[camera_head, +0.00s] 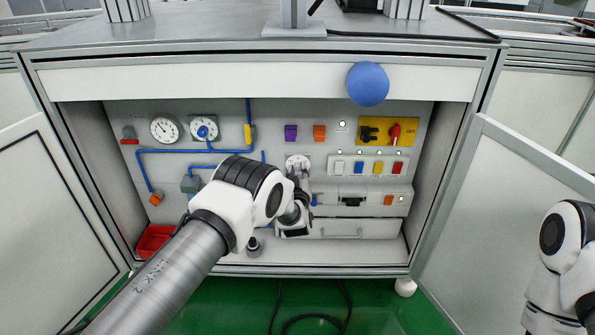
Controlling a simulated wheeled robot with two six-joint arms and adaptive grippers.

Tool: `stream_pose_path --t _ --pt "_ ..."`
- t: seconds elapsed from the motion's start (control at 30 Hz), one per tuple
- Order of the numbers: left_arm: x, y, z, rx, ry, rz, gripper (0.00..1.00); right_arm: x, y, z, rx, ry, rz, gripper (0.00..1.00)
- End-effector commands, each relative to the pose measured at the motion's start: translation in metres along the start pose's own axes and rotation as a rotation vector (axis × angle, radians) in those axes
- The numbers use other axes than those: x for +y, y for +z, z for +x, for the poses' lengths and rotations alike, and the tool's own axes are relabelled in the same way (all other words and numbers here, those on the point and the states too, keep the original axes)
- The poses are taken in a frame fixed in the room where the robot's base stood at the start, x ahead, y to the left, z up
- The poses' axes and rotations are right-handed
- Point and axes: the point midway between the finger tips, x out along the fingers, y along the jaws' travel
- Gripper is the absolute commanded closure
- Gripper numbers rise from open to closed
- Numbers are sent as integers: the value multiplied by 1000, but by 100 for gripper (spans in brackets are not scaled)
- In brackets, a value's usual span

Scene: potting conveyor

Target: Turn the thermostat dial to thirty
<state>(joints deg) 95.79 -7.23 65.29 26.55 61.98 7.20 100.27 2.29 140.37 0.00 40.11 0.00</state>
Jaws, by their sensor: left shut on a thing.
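A round white dial (297,159) sits at the middle of the grey panel inside the open cabinet. My left gripper (299,172) reaches in front of it and is shut on it. The fingers hide most of the dial's centre and lower part, so its scale and setting cannot be read. My right arm shows only in part at the right edge; its gripper is out of view.
A gauge (164,130) and a blue-knobbed dial (203,129) are at the panel's left. A yellow plate (372,131) with switches and a row of buttons (359,167) are at the right. A blue ball (367,84) overlaps the cabinet's upper edge. Open doors (540,185) flank both sides.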

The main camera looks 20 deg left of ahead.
Motion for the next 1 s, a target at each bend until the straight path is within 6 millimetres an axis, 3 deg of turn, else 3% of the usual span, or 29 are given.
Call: stream_pose_path --t 1.0 --pt "1 2 0 -2 1 933 100 0 0 0 0 0 0 48"
